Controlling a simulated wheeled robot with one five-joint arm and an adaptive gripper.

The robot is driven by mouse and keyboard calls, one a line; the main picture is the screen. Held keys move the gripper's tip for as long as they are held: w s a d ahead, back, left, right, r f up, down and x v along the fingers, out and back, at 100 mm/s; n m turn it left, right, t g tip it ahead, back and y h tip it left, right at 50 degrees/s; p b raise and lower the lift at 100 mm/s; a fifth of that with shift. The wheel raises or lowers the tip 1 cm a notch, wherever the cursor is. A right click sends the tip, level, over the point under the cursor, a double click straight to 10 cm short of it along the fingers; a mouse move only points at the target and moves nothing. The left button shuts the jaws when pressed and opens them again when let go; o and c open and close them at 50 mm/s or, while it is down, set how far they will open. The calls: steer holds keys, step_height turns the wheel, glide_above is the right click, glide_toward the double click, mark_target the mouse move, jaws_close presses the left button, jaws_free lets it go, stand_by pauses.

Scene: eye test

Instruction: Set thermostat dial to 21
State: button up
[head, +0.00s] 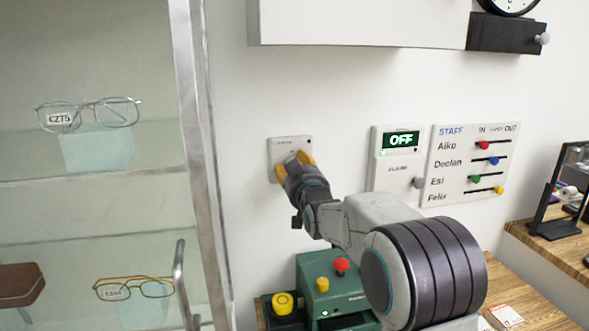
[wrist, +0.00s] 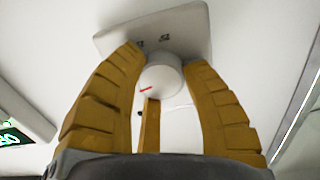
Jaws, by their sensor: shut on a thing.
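The thermostat is a pale plate (head: 288,143) on the wall, also in the wrist view (wrist: 190,30). Its round white dial (wrist: 164,80) has a red mark at its lower left in the wrist view. Small dark figures stand on the plate beyond the dial, too blurred to read surely. My gripper (head: 292,166) has its mustard fingers at the plate. In the head view the fingers and wrist hide the dial.
An alarm box (head: 398,158) reading OFF and a staff board (head: 470,195) with coloured sliders are right of the thermostat. A glass cabinet (head: 188,95) with spectacles stands left. A green machine (head: 335,272) with a red button sits below. A white cabinet (head: 360,25) hangs above.

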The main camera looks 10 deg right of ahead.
steer(key=shift+f+b, duration=0.2)
steer(key=shift+b, duration=0.1)
steer(key=shift+a+m+b, duration=0.1)
steer(key=shift+m+b, duration=3.15)
steer(key=shift+m, duration=0.45)
steer(key=o, duration=0.9)
steer(key=shift+w, duration=0.15)
steer(key=o, duration=0.3)
steer(key=shift+r, duration=0.1)
steer(key=shift+s, duration=0.2)
